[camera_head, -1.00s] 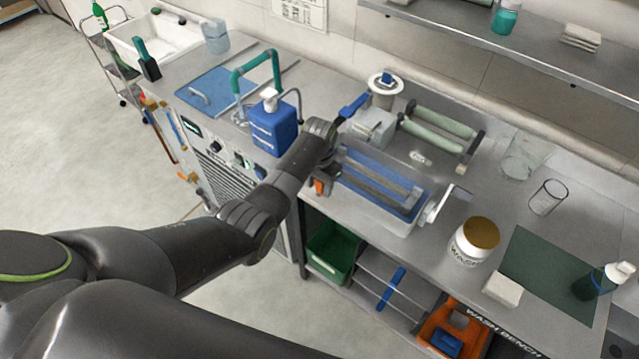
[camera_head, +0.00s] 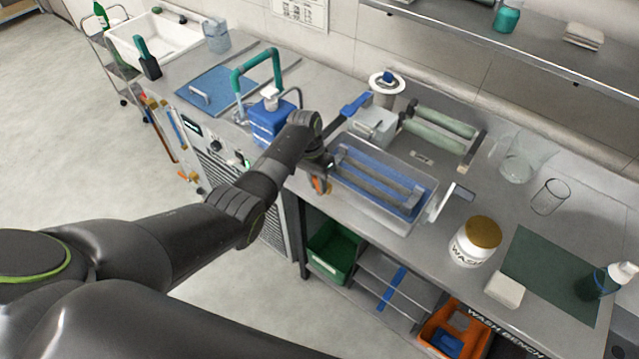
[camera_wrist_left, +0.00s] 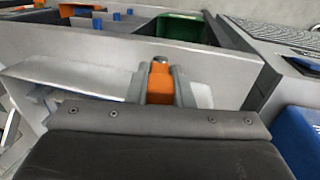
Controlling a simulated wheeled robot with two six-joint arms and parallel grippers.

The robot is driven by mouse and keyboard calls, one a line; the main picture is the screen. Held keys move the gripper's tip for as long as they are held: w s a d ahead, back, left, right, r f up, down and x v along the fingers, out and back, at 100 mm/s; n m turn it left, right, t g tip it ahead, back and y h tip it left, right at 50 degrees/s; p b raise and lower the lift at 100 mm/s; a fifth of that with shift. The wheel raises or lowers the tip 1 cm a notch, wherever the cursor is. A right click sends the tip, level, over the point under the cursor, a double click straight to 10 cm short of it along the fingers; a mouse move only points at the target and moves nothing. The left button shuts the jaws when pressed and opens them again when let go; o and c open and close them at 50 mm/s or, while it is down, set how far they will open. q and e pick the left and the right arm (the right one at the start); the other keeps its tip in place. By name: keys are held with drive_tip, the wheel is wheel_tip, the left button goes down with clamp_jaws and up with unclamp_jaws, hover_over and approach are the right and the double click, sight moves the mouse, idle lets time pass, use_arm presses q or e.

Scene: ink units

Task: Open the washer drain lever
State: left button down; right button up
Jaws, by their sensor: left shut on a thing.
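The washer (camera_head: 438,205) is a pale box-shaped trough with a blue inside and long rollers, standing at the front edge of the steel bench. Its drain lever (camera_head: 319,186), small and orange, is low at the trough's left front corner. My left gripper (camera_head: 323,183) reaches there from the left and is shut on the lever. In the left wrist view the orange lever (camera_wrist_left: 160,87) sits between the two grey fingers (camera_wrist_left: 160,75), with a round metal pivot at its far end. The fingers hide its sides. My right gripper is not in view.
A blue pump bottle (camera_head: 268,122) stands behind my left forearm. A blue-handled grey device (camera_head: 374,126) and green rollers (camera_head: 440,122) are behind the trough. A white jar (camera_head: 474,243) stands to its right. A green bin (camera_head: 332,250) is on the shelf below.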

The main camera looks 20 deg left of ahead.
use_arm(q)
drive_tip(key=shift+w+a+f+h+b, duration=0.15)
drive_tip(key=shift+a+f+h+b, duration=0.15)
drive_tip(key=shift+h+b, duration=0.15)
drive_tip(key=h+b, duration=0.1)
drive_tip(key=b, duration=0.2)
drive_tip(key=a+g+h+b, duration=0.1)
drive_tip(key=h+b, duration=0.1)
drive_tip(key=f+g+h+b, duration=0.1)
drive_tip(key=h+b, duration=0.1)
drive_tip(key=b, duration=0.1)
drive_tip(key=shift+w+a+b, duration=0.2)
drive_tip(key=shift+w+b, duration=0.05)
drive_tip(key=shift+b, duration=0.1)
drive_tip(key=shift+r+h+b, duration=0.15)
drive_tip(key=shift+h+b, duration=0.3)
drive_tip(key=shift+b, duration=0.35)
drive_tip(key=c, duration=1.3)
unclamp_jaws()
